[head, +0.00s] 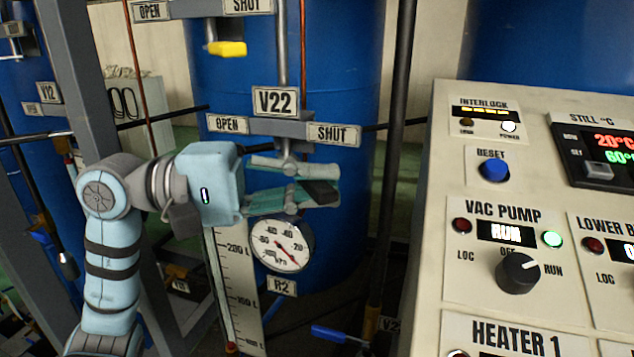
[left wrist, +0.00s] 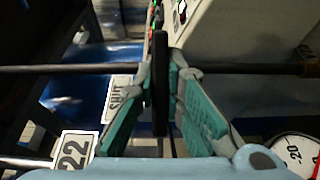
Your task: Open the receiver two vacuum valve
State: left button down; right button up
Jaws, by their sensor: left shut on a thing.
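The V22 valve, above the R2 gauge (head: 281,244), has a black lever handle (head: 322,194) pointing right, on the SHUT plate's side. The V22 plate (head: 275,101) is above it, with the OPEN plate (head: 228,124) to the left and the SHUT plate (head: 333,134) to the right. My left gripper (head: 318,182) reaches in from the left and is shut on the handle. In the left wrist view the dark handle (left wrist: 160,85) stands between the green finger pads. The fingers hide part of the handle and valve body. My right gripper is not in view.
A control panel (head: 466,183) with knobs and buttons stands close on the right. A blue drum (head: 215,80) is behind the valve. Another valve with a yellow handle (head: 227,49) hangs above; a blue-handled one (head: 330,333) is below. A grey frame post (head: 80,80) stands at left.

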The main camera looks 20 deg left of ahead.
pick_arm(q)
jog(key=g, duration=0.1)
jog(key=a+m+g+b, duration=0.1)
jog(key=shift+s+f+m+g+h, duration=0.15)
jog(key=shift+s+m+g+h, duration=0.15)
jog(key=shift+s, duration=0.05)
jog(key=shift+s+a+m+g+b, duration=0.25)
jog(key=shift+a+m+g+b, duration=0.15)
jog(key=shift+m+g, duration=0.55)
jog(key=g, duration=0.1)
jog(key=a+m+g, duration=0.1)
jog(key=m+g, duration=0.1)
jog(key=g, duration=0.1)
jog(key=shift+s+a+r, duration=0.2)
jog(key=shift+s+a, duration=0.1)
jog(key=shift+a, duration=0.05)
jog(key=shift+s+a+m+g+y+p, duration=0.1)
jog(key=shift+a+m+g+y+p, duration=0.15)
jog(key=shift+a+m+g, duration=0.35)
jog(key=shift+a+m+g+y+p, duration=0.15)
jog(key=shift+m+g+p, duration=0.2)
jog(key=shift+g, duration=0.5)
jog(key=c, duration=1.7)
grip_release()
